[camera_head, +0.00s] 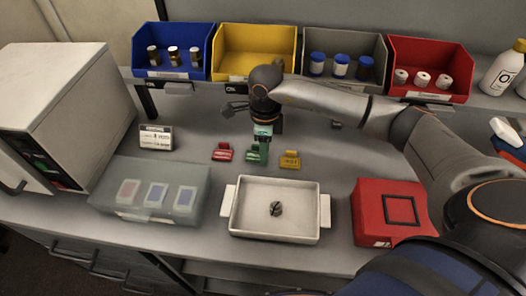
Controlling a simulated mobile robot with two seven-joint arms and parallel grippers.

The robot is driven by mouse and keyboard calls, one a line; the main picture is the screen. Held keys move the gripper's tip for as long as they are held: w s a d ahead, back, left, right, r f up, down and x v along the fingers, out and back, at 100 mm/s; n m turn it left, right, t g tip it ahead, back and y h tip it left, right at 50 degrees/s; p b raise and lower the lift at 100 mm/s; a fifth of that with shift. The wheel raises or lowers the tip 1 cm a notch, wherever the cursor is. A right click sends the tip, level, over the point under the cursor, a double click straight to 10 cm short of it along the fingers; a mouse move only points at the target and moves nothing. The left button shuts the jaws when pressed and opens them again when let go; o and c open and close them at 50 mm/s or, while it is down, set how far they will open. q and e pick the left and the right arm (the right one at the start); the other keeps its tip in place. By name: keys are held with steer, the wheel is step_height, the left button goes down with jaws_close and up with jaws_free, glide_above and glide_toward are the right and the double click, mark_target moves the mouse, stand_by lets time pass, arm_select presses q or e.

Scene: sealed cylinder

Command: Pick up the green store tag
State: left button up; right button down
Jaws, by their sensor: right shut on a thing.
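The green store tag (257,153) stands on the bench between a red tag (222,152) and a yellow tag (290,160). My right gripper (262,137) points down from above and is shut on the upper part of the green tag. The fingers partly hide the tag's top. The tag's base looks at bench level; I cannot tell whether it touches the bench. My left gripper is not in view.
A white tray (238,233) with a small dark object lies in front of the tags. A translucent case (195,215) and a red box (372,232) flank it. Blue, yellow, grey and red bins stand on the shelf behind. A white cabinet (90,80) is at left.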

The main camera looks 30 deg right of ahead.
step_height(320, 180, up, 2)
steer(key=shift+r, duration=0.15)
steer(key=s+a+r+b, duration=0.1)
steer(key=s+a+r, duration=0.5)
steer(key=s+r, duration=0.4)
steer(key=shift+s+a+b, duration=0.25)
steer(key=shift+s+b, duration=0.05)
steer(key=shift+s, duration=0.95)
